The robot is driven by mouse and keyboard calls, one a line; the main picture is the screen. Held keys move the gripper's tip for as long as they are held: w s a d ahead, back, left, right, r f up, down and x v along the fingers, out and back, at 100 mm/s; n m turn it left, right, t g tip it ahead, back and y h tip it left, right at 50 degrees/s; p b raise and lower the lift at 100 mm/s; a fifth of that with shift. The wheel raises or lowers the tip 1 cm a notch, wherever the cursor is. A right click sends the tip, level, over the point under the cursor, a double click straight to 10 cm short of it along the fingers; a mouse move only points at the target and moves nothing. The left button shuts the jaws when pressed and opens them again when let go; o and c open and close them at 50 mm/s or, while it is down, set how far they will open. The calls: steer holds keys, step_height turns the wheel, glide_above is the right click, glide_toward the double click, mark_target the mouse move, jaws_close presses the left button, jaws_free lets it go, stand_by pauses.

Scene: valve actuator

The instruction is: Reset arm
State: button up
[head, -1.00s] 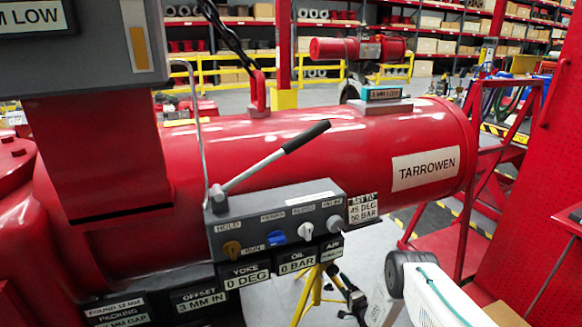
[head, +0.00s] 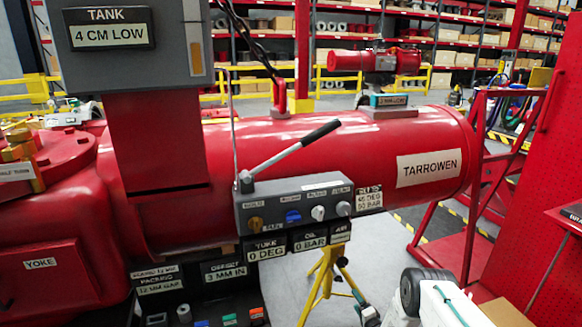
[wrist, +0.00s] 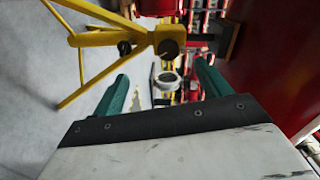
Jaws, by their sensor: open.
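My arm shows at the lower right of the head view as a white link with a dark rounded end (head: 425,290). In the wrist view my gripper (wrist: 160,85) has two green fingers spread wide apart, open, with nothing between them. The fingertips point past a yellow tripod (wrist: 125,40), which also stands under the cylinder in the head view (head: 325,280). The red actuator cylinder labelled TARROWEN (head: 400,150) lies behind my arm. A grey control box (head: 300,208) with a black-gripped lever (head: 290,152) and several knobs is mounted on its front, left of my arm.
A red stair frame (head: 480,190) and red panel stand close on the right. A grey tank box (head: 130,45) labelled 4 CM LOW is at upper left. Below it a dark tray (head: 220,300) holds small parts.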

steer(key=s+d+f+n+g+h, duration=0.25)
steer(key=s+f+g, duration=0.25)
steer(key=f, duration=0.4)
steer(key=s+d+r+n+g+h, duration=0.15)
steer(key=s+r+g, duration=0.35)
steer(key=r, duration=0.9)
steer(key=s+r+n+g+h, duration=0.1)
steer(key=s+r+n+g, duration=0.35)
steer(key=r, duration=0.95)
steer(key=s+d+r+n+g+h, duration=0.1)
steer(key=s+r+g, duration=0.2)
steer(key=s+r, duration=0.8)
steer(key=s+a+r+n+t, duration=0.1)
steer(key=s+a+r, duration=0.1)
steer(key=s+r, duration=1.2)
steer(key=s+a+r+n+t, duration=0.1)
steer(key=s+a+r, duration=0.2)
steer(key=s+r, duration=1.2)
step_height(320, 180, up, 4)
steer(key=shift+r+n+y, duration=0.25)
steer(key=shift+n+y, duration=0.05)
steer(key=shift+n, duration=0.05)
